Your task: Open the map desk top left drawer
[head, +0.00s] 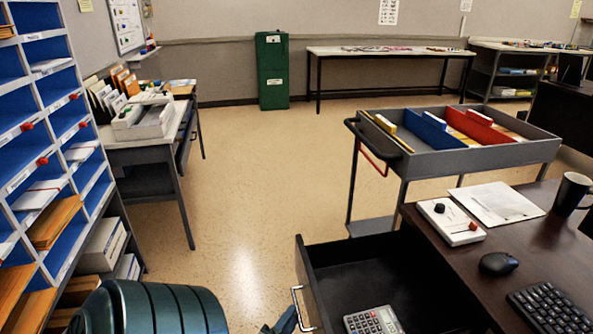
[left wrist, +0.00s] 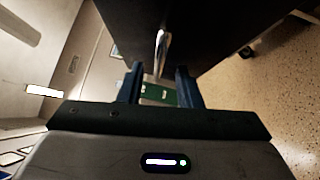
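A dark drawer (head: 320,262) stands pulled out from the dark-topped desk (head: 545,235) at the lower right of the head view. A calculator (head: 372,321) lies inside it. The drawer's silver bar handle (head: 298,309) is on its left-hand front, and it also shows in the left wrist view (left wrist: 161,48). Only a small blue part of my left gripper (head: 286,322) shows at the bottom edge of the head view. In the left wrist view my left gripper (left wrist: 159,78) has its fingers apart, with the handle between or just beyond their tips. Contact cannot be told. My right gripper is not in view.
A grey cart (head: 480,158) with folders stands behind the drawer. A keyboard (head: 550,308), a mouse (head: 498,263) and a mug (head: 571,192) are on the desk. Blue pigeonholes (head: 75,128) stand at the left. The floor (head: 245,215) between is clear.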

